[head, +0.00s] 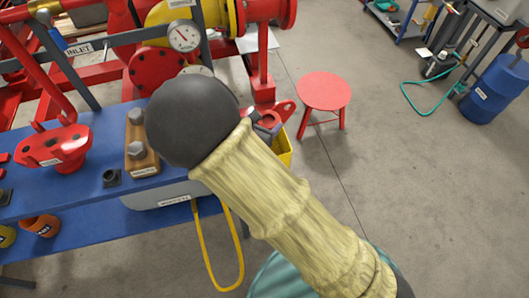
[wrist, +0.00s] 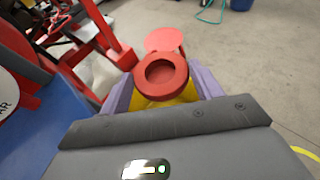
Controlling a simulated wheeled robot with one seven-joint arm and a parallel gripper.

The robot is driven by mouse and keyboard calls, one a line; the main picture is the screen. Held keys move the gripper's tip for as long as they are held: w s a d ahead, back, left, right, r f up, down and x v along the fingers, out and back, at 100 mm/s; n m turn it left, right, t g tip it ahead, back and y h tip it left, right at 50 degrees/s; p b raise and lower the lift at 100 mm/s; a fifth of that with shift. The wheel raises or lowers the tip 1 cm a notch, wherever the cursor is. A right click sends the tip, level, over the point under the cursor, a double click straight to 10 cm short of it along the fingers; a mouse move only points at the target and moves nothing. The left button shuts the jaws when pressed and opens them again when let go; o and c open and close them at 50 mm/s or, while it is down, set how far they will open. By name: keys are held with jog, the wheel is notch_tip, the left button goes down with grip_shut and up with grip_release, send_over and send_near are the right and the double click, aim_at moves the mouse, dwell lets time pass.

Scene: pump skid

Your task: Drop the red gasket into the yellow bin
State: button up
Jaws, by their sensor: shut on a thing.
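The red gasket (wrist: 160,94), a thick ring with a round hole, is between the two purple fingers of my gripper (wrist: 161,84) in the wrist view. My gripper is shut on it. In the head view my gripper (head: 266,127) is mostly hidden behind my arm, and part of the gasket (head: 284,111) shows beyond it. The yellow bin (head: 285,152) stands at the right end of the blue bench, largely covered by my arm. In the wrist view, yellow of the bin (wrist: 184,97) shows below the gasket, between the fingers. The gasket appears above the bin.
The blue bench (head: 85,170) holds a red flanged part (head: 54,148) and a wooden block with bolts (head: 140,150). Red pump piping and a gauge (head: 184,36) rise behind. A red stool (head: 323,92) stands beyond the bin.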

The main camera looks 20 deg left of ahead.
jog(key=shift+f, duration=0.6)
jog(key=o, duration=1.1)
jog(key=shift+c, duration=0.2)
jog(key=v, duration=1.7)
jog(key=shift+s, duration=0.2)
